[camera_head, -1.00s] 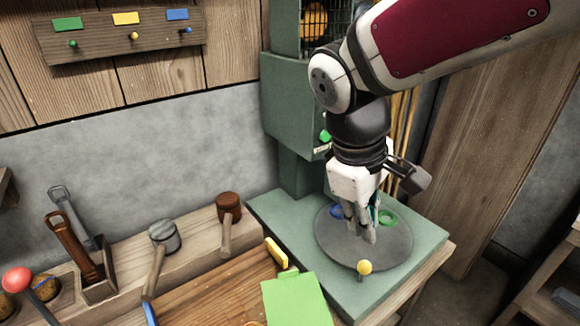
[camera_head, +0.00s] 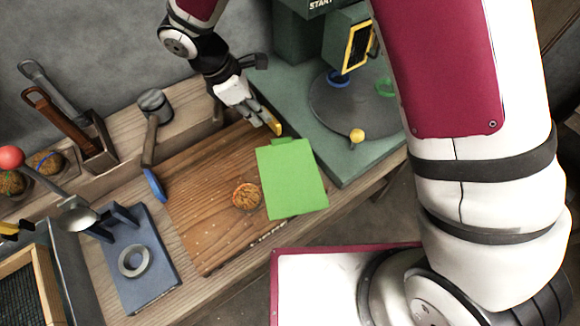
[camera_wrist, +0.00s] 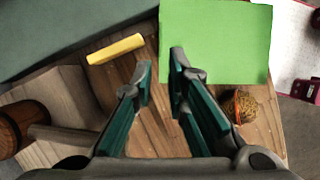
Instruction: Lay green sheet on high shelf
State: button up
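The green sheet (camera_head: 292,180) lies flat at the right edge of the wooden board, with a small tab at its far edge. In the wrist view the green sheet (camera_wrist: 218,40) is at the top, just beyond and right of my fingertips. My gripper (camera_head: 268,125) points down near the sheet's far left corner. In the wrist view my gripper (camera_wrist: 160,65) is open, its two fingers apart with nothing between them. A yellow bar (camera_wrist: 115,48) lies left of the sheet, beyond the left finger. I cannot make out a high shelf.
A round brown lump (camera_head: 246,196) sits on the wooden board (camera_head: 200,215) beside the sheet. The green machine base with a round plate (camera_head: 340,105) and a yellow-knobbed pin (camera_head: 357,135) stands behind right. A mallet (camera_head: 155,105) and a blue stand (camera_head: 135,262) are left.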

jog(key=x, duration=1.2)
jog(key=shift+p, duration=0.3)
jog(key=shift+r, duration=0.1)
grip_shut()
